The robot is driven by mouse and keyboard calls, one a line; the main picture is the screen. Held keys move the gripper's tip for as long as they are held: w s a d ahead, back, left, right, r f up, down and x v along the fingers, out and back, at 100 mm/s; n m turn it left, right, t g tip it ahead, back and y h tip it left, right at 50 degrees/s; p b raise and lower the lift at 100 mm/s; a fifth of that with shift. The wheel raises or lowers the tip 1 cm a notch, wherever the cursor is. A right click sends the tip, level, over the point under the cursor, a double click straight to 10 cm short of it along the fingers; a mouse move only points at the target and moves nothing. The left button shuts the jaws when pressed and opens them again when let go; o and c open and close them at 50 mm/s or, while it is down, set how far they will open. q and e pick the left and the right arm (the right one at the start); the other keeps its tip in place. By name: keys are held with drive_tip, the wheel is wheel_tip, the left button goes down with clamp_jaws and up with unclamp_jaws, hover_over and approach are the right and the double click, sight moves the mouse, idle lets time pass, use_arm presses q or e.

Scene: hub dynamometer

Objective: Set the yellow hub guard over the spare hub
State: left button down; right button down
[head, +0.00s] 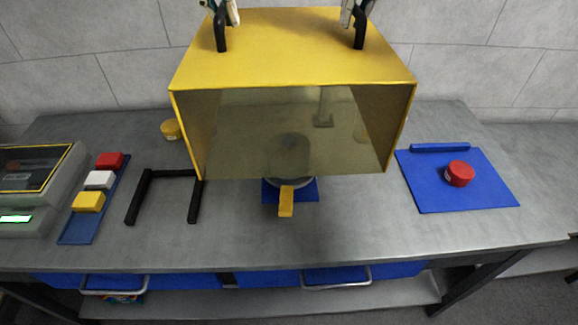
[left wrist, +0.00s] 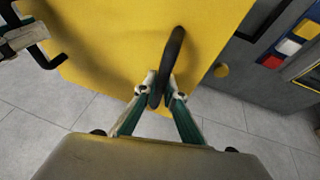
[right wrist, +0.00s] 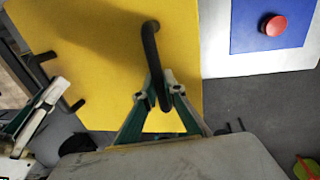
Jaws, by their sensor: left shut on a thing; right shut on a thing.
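The yellow hub guard (head: 300,50), a box with a see-through front window, is in the middle of the head view and looks raised above the table. My left gripper (head: 221,12) is shut on its left black handle (left wrist: 174,50). My right gripper (head: 356,12) is shut on its right black handle (right wrist: 150,45). The spare hub (head: 292,148) shows dimly as a dark round shape through the window. A blue base (head: 308,191) with a yellow tab (head: 286,203) shows just below the guard's front edge. The gap between guard and table is hard to judge.
A black U-shaped bracket (head: 139,199) lies left of the guard, with a small yellow cylinder (head: 171,130) behind it. A blue tray (head: 76,231) with coloured blocks and a grey device (head: 30,185) are further left. A blue mat (head: 480,195) with a red puck (head: 459,173) is right.

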use_arm(q)
drive_tip(key=shift+a+r, duration=0.1)
drive_tip(key=shift+r, duration=0.05)
use_arm(e)
drive_tip(key=shift+r, duration=0.15)
drive_tip(key=shift+f, duration=0.2)
